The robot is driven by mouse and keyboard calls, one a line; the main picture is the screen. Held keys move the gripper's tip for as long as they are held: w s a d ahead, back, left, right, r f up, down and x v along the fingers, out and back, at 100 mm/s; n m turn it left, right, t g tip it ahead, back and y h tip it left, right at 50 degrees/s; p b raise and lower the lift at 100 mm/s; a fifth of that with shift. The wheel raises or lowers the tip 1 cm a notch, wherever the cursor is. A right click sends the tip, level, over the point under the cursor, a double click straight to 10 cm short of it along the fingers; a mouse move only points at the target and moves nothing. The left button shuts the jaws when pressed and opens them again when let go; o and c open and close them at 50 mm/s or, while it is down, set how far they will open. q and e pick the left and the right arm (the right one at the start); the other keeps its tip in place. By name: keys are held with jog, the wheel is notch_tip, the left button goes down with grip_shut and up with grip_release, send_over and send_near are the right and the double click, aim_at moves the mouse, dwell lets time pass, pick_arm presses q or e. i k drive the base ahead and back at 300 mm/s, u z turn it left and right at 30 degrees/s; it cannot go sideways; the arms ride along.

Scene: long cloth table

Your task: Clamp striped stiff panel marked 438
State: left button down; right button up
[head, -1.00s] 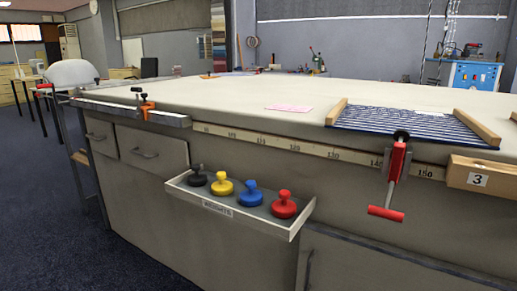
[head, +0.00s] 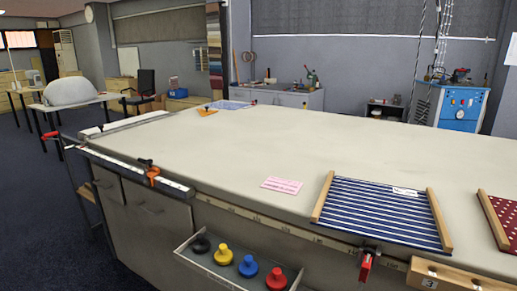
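A blue-and-white striped panel (head: 378,211) lies flat on the long cloth table (head: 240,150), near its front edge at the right. Wooden bars run along its left and right ends. A small white label (head: 405,191) sits at its far edge; its marking is too small to read. Neither of my grippers is in view.
A red dotted panel (head: 500,216) lies at the right edge. A pink card (head: 282,186) lies left of the striped panel. A tray of coloured magnets (head: 215,272) juts from the front, beside a wooden block marked 3 (head: 465,280). An orange clamp (head: 153,175) sits on a metal rail. The table's middle is clear.

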aim_at(369, 253)
jog(key=k, duration=0.5)
jog(key=z, duration=0.95)
jog(key=i, duration=0.75)
jog(key=u, duration=1.05)
